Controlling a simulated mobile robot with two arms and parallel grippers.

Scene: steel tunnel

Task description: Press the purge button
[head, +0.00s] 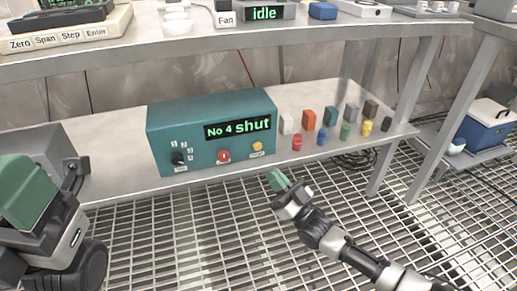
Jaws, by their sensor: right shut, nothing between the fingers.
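A teal control box (212,133) stands on the lower shelf, its display reading "No 4 shut". Its front has a black knob (178,159) at left, a red button (223,156) in the middle and a yellow button (257,147) at right. The small labels under them are too blurred to read, so I cannot tell which one is purge. My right gripper (278,181), with green fingertips, is shut and empty. It appears below and right of the yellow button, apart from the box. My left gripper (28,190) is large at the left edge; its jaw opening is not visible.
Several coloured blocks and small pieces stand on the lower shelf (110,168) right of the box. The upper shelf (200,37) overhangs behind, carrying an "idle" display (264,13). A table leg (425,165) stands at right. Grating floor (190,235) lies open in front.

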